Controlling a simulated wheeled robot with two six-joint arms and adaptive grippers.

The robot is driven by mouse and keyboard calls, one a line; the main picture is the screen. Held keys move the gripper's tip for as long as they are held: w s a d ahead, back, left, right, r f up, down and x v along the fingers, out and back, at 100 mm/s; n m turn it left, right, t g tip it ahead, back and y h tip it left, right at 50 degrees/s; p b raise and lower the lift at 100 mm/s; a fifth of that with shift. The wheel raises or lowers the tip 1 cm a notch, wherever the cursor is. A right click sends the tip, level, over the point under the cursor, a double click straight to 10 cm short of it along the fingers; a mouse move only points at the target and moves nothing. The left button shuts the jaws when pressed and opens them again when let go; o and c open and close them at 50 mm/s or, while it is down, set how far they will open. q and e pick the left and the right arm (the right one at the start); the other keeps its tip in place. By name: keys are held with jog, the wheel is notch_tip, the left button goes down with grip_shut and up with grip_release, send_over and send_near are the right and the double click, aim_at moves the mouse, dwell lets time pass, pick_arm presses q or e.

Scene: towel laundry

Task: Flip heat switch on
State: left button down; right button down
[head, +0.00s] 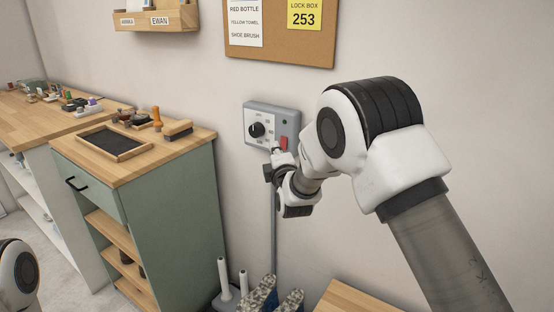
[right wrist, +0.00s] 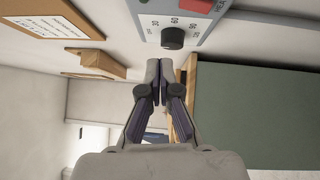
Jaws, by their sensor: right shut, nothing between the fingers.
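The grey control box (head: 291,122) is on the wall, with a white dial face, a black knob (head: 256,130) and a red switch (head: 284,143) at its lower right. In the right wrist view, the knob (right wrist: 172,38) and part of the red switch (right wrist: 196,5) show at the top edge. My right gripper (head: 276,152) is just below the switch in the head view, partly covering the box's lower edge. Its fingers (right wrist: 160,68) are together and empty. I cannot tell whether they touch the box. The switch's on or off position is unclear. My left gripper is out of view.
A grey conduit (head: 272,235) runs down the wall below the box. A green cabinet (head: 175,210) stands to the left, with a black-topped tray (head: 108,141) and brushes on top. A corkboard (head: 278,52) hangs above. A wooden surface (head: 350,298) is at the bottom.

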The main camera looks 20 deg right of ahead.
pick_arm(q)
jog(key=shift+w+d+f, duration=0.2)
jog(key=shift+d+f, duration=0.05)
pick_arm(e)
jog(key=shift+s+d, duration=0.15)
jog(key=shift+s, duration=2.3)
